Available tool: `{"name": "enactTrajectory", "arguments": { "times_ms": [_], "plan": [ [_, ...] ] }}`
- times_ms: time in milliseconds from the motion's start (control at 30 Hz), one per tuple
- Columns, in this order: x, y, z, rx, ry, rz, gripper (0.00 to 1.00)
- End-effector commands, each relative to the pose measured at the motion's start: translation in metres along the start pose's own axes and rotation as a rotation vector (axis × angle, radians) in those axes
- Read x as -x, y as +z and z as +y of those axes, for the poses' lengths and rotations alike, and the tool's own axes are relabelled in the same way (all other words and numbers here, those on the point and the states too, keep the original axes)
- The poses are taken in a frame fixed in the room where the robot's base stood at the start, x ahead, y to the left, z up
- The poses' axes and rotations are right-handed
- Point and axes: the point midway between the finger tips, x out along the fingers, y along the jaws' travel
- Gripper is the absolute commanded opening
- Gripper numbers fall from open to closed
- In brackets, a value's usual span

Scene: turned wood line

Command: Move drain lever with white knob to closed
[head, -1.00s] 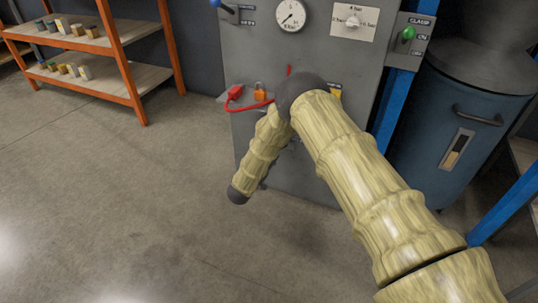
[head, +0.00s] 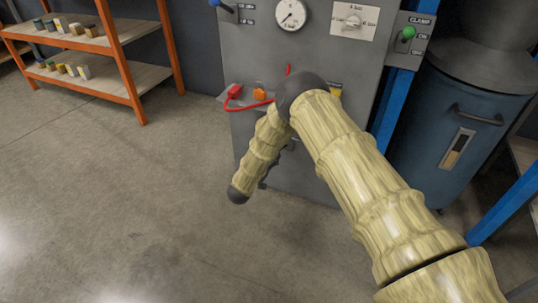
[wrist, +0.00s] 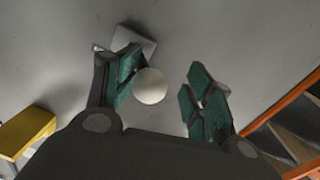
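In the wrist view a round white knob (wrist: 150,86) sits between the two green-padded fingers of my gripper (wrist: 166,90). The knob is close to the left finger and apart from the right one; I cannot tell whether it touches the left pad. The gripper is open. A pale plate (wrist: 134,41) shows beyond the left fingertip; the lever's shaft is not clear. In the head view my arm hides the knob and most of the gripper in front of the grey machine panel (head: 330,70).
A blue drum (head: 455,125) stands right. An orange shelf (head: 135,85) stands left; the floor there is clear.

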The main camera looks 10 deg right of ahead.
Motion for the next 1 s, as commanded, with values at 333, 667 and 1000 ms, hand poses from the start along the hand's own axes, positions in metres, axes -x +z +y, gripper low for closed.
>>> {"name": "enactTrajectory", "arguments": {
  "times_ms": [333,667,1000],
  "plan": [
    [0.048,-0.004,-0.003,-0.001,-0.004,0.006,0.51],
    [0.102,0.001,-0.002,0.002,-0.003,-0.001,0.51],
    [0.120,0.002,-0.002,0.001,-0.003,-0.003,0.51]
  ]
}}
